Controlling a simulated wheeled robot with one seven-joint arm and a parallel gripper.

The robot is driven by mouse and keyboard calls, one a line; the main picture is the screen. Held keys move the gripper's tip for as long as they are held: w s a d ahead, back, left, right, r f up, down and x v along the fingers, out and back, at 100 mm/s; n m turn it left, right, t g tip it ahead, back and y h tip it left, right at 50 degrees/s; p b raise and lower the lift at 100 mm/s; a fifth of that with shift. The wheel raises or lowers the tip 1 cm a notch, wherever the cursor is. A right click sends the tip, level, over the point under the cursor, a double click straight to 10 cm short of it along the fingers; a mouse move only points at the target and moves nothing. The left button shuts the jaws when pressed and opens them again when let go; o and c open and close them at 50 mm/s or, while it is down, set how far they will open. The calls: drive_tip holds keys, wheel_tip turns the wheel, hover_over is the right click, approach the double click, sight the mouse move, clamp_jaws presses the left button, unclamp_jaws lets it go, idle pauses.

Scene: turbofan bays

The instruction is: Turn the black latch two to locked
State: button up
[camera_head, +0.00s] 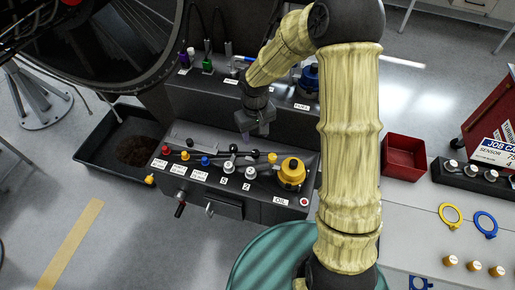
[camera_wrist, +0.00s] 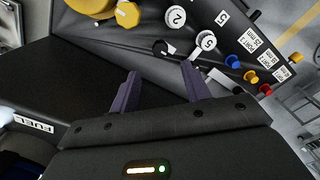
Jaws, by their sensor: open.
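The sloped front panel (camera_head: 215,196) carries two small levers with pale round bases and black ball ends. The one by the label "2" (camera_head: 246,187) has its base (camera_head: 250,172) left of the big yellow knob (camera_head: 291,172). I cannot tell for sure which black ball belongs to which lever, nor whether either is locked.
Red (camera_head: 165,150), yellow (camera_head: 185,155) and blue (camera_head: 205,160) knobs stand in a row at the left of the panel. A raised rear panel (camera_head: 215,95) with connectors is behind. A red bin (camera_head: 403,157) stands at right on the white table (camera_head: 430,215).

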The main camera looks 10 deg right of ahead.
sight(256, 152)
wheel_tip(256, 152, down, 9)
drive_tip(key=shift+f+p, duration=0.15)
drive_tip(key=shift+p, duration=0.8)
drive_tip(key=c, duration=1)
drive_tip(key=shift+d, duration=0.4)
drive_tip(key=shift+w+a, duration=0.1)
drive_tip(key=shift+a, duration=0.25)
